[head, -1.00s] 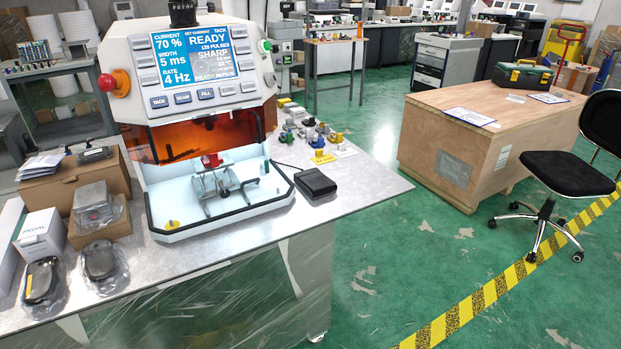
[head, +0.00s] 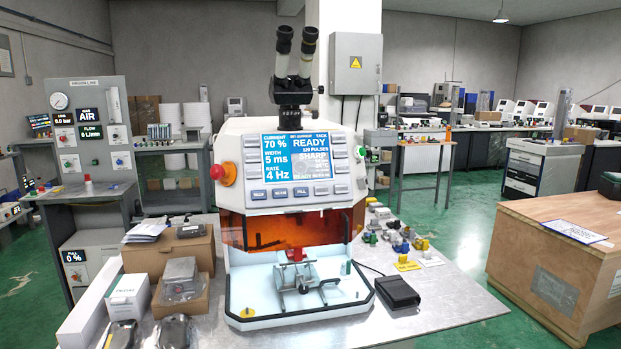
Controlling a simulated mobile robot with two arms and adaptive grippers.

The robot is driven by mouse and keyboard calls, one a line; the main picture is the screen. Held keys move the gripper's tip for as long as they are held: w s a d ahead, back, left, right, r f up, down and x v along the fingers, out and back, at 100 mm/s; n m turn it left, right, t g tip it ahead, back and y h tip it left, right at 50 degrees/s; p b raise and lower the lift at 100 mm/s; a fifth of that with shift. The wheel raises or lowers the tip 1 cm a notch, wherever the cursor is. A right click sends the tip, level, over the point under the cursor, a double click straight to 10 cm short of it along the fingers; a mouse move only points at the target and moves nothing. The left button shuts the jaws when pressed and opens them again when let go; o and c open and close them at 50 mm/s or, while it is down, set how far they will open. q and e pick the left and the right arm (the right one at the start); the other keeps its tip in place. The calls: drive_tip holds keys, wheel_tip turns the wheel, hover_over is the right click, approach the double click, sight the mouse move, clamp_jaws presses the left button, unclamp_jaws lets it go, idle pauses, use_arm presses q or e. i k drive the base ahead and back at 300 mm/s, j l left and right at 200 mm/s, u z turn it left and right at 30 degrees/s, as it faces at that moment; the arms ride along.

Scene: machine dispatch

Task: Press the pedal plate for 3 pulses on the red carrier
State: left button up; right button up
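The laser welding machine (head: 240,185) stands on the metal bench, its screen (head: 296,156) reading READY, 120 PULSES, SHARP, 70 %, 5 ms and 4 Hz. In its open white chamber a metal fixture (head: 300,280) holds a small red part (head: 296,254), which may be the red carrier. A black pedal (head: 397,291) with a cable lies on the bench just right of the chamber. More dark pedals in clear wrap, one of them here (head: 174,331), lie at the front left beside a white box (head: 127,297). Neither gripper is in view.
Cardboard boxes (head: 165,252) crowd the bench's left side. Several small coloured parts and a yellow tag (head: 408,266) lie behind the black pedal. A wooden crate (head: 548,272) stands at the right, with green floor between. The bench's front right is bare.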

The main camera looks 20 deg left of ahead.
sight(398, 290)
drive_tip(key=i+l+u, duration=0.1)
drive_tip(key=i+u, duration=0.25)
drive_tip(key=i, duration=1.25)
